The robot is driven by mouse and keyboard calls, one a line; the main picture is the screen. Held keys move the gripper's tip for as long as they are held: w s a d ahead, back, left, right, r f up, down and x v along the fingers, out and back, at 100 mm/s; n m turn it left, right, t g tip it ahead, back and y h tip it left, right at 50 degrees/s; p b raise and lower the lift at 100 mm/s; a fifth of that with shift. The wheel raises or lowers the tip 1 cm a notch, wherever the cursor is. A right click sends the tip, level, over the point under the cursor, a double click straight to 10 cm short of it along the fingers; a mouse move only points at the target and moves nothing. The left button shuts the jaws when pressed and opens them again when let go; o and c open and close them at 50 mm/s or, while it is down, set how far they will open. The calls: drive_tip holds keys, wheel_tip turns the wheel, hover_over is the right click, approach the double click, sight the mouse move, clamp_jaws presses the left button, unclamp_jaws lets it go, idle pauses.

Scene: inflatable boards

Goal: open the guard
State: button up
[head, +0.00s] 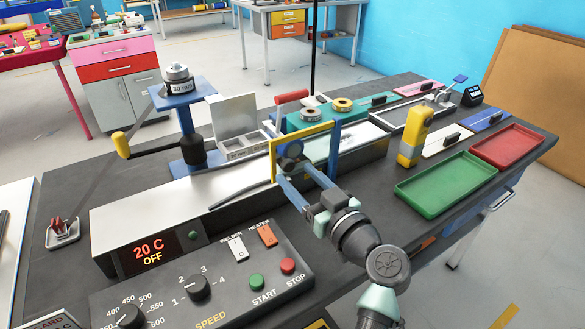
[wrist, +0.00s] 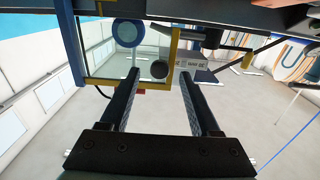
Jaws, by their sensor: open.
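The guard is a clear panel in a yellow frame (head: 302,131), standing upright over the long silver machine between blue posts. In the wrist view its yellow frame (wrist: 172,50) and clear pane fill the upper left. A dark round knob (wrist: 159,69) shows between my fingertips in the wrist view. My gripper (head: 293,172) is open, with its fingers pointing at the guard from the front. The wrist view shows both fingers apart with nothing clasped between them (wrist: 160,78). I cannot tell whether a fingertip touches the guard.
The control box (head: 205,278) with dials and buttons stands at the front left. A blue press (head: 187,120) with a yellow-handled lever rises behind the machine. A yellow bottle-like device (head: 414,137), a green tray (head: 447,184) and a red tray (head: 508,146) lie to the right.

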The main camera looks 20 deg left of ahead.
drive_tip(key=shift+x, duration=1.45)
drive_tip(key=shift+c, duration=0.2)
clamp_jaws()
